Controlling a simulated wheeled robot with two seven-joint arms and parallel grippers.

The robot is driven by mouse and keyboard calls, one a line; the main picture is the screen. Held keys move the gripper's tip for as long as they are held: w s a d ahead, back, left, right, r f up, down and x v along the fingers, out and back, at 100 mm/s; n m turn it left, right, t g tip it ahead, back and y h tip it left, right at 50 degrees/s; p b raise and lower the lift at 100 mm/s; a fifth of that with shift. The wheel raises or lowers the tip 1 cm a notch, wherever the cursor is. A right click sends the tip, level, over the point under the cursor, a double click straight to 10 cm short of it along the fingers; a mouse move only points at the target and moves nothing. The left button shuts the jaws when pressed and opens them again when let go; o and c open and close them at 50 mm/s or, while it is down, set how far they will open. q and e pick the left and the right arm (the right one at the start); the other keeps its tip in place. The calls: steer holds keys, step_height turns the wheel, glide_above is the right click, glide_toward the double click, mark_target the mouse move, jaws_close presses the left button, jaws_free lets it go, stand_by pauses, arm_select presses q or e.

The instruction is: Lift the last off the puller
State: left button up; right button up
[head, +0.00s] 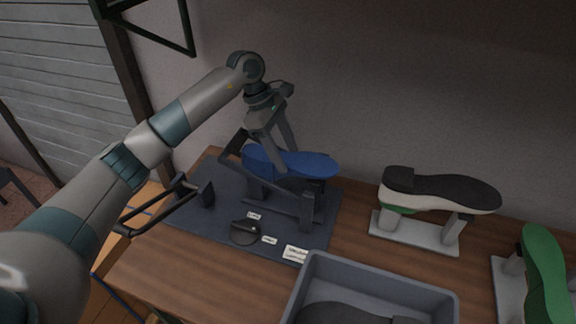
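A blue last (305,163) lies sole up on the dark puller (307,208), which stands on a dark mat at the back of the bench. My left gripper (260,150) comes down from above at the last's left part. Its two fingers are spread apart, one in front of the blue last in this view. I cannot tell whether either finger touches the last. The last's lower side is partly hidden by the puller and the finger. My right gripper is out of view.
A black handle frame (160,208) juts out at the mat's left edge. A dark rounded piece (245,233) and white labels (296,254) lie on the mat. A grey bin (378,278) stands in front. A black-soled shoe (440,190) and a green last (545,275) sit on stands at right.

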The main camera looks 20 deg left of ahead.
arm_select(q)
steer(key=c, duration=0.4)
steer(key=shift+c, duration=0.2)
steer(key=shift+r, duration=0.15)
